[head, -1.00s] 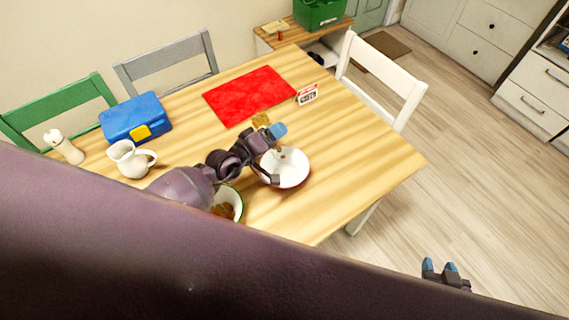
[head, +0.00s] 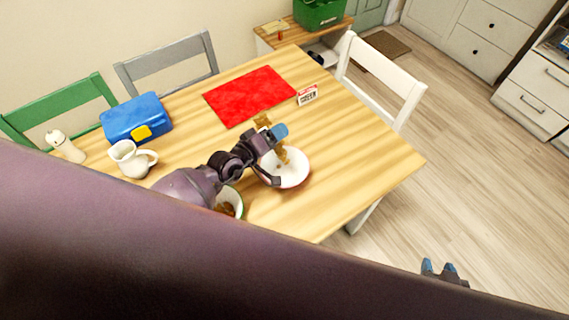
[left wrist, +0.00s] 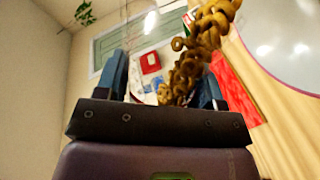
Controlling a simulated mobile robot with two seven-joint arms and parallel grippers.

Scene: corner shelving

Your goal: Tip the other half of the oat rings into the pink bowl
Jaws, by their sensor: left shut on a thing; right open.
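My left gripper (head: 277,134) is over the far side of a bowl with a white inside and a reddish outer side (head: 294,175), which I take as the pink bowl. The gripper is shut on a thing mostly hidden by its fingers. Golden-brown oat rings (head: 283,153) are falling into the bowl; more show above the gripper. In the left wrist view a thick stream of oat rings (left wrist: 190,62) runs past the fingers (left wrist: 160,85), and a pale round surface, probably the bowl (left wrist: 285,35), is at upper right. My right gripper (head: 439,268) is open, away from the table.
A green-rimmed bowl with brown contents (head: 236,197) is partly hidden by my left arm. A white jug (head: 130,160), blue lunch box (head: 136,119), white shaker (head: 66,147), red mat (head: 248,96) and small sign (head: 307,94) stand around. The table's right end (head: 375,160) is clear.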

